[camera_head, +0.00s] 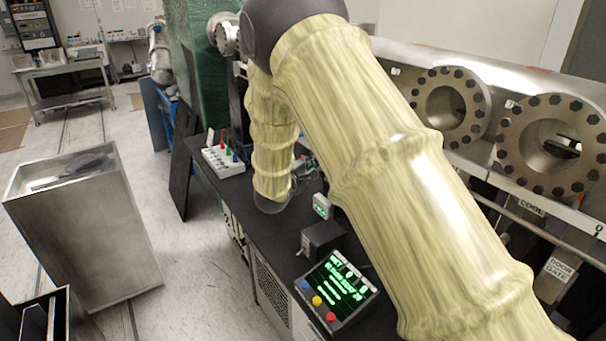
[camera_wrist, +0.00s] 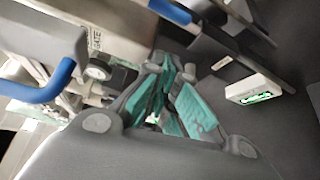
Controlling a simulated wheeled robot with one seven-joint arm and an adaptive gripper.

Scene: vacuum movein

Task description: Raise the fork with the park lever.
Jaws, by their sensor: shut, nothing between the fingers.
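My gripper (camera_wrist: 165,85) shows in the wrist view, with its teal-padded fingers shut and nothing between them. In the head view it is hidden behind my arm. A blue-handled lever (camera_wrist: 48,84) on a grey block is at the left of the wrist view, apart from the fingers. A second blue handle (camera_wrist: 170,12) is at the top edge, beyond the fingertips. I cannot tell which is the park lever. I cannot make out the fork in either view.
A black bench holds a screen with coloured buttons (camera_head: 337,288) and a small green-digit display (camera_head: 322,206), my arm close beside them. Flanged round ports (camera_head: 450,108) line a steel chamber at right. A metal bin (camera_head: 85,235) stands on the floor at left.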

